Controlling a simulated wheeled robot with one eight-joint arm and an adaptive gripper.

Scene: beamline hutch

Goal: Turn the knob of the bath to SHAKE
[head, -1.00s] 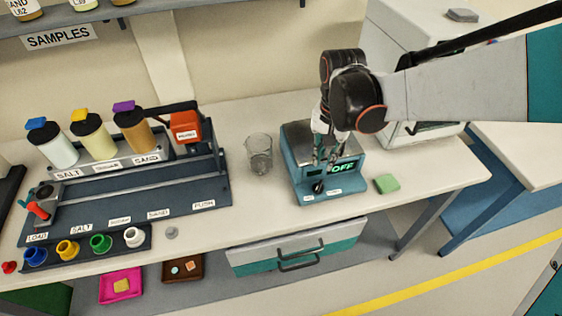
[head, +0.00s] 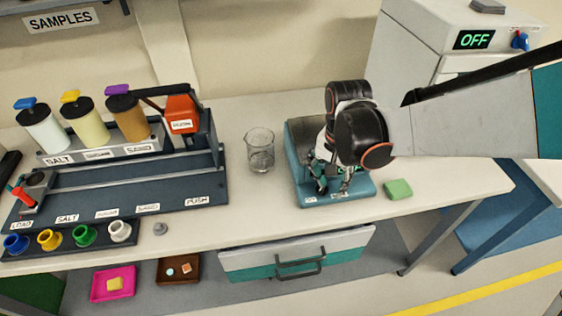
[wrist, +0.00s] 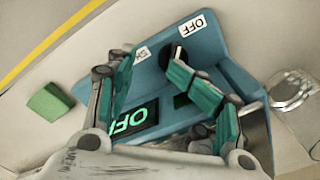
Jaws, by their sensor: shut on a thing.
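The bath (head: 302,160) is a teal box on the bench in the head view. Its front panel also shows in the wrist view (wrist: 215,55), with an OFF label, a second, partly hidden label and a display (wrist: 133,120) lit green with OFF. The black knob (wrist: 178,53) is at the panel, mostly covered by a fingertip. My gripper (head: 331,188) reaches down over the bath's front, and its fingers (wrist: 150,66) show in the wrist view. It is shut on the knob, though the exact contact is hard to see.
A glass beaker (head: 260,150) stands left of the bath, and a green block (head: 398,189) lies to its right. The dosing rack (head: 120,180) fills the left bench. A white machine (head: 420,50) with an OFF display stands behind. A drawer (head: 298,254) is below.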

